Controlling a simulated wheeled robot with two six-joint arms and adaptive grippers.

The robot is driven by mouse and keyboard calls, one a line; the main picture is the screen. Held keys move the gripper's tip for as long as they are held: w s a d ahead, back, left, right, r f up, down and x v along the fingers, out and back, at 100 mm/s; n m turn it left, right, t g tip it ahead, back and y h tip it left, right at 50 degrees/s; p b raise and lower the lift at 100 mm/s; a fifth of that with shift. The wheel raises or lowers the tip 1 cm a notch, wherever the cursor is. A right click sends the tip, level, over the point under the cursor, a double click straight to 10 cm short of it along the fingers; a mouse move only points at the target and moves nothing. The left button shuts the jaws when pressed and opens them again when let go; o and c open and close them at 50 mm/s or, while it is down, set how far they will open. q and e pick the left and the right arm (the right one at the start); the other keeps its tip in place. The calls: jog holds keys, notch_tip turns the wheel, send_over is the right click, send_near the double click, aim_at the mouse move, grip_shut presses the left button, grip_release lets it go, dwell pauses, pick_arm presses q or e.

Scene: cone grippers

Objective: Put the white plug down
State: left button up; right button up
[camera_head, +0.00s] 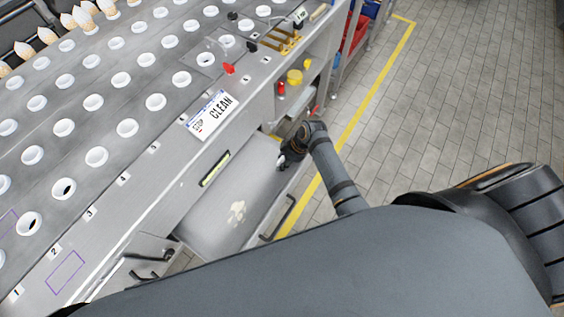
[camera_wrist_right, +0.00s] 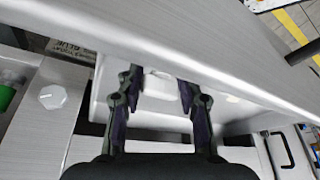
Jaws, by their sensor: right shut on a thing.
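My left gripper does not show in either view.
A conveyor (camera_head: 120,80) with rows of white round holders runs along the left. A CLEAN sign (camera_head: 212,114) lies on its edge. Below are a grey panel and a black handle (camera_head: 283,217). The tiled floor (camera_head: 450,90) on the right is clear.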

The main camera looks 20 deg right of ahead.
notch_tip(320, 180, up, 8)
jog(key=shift+r, duration=0.1)
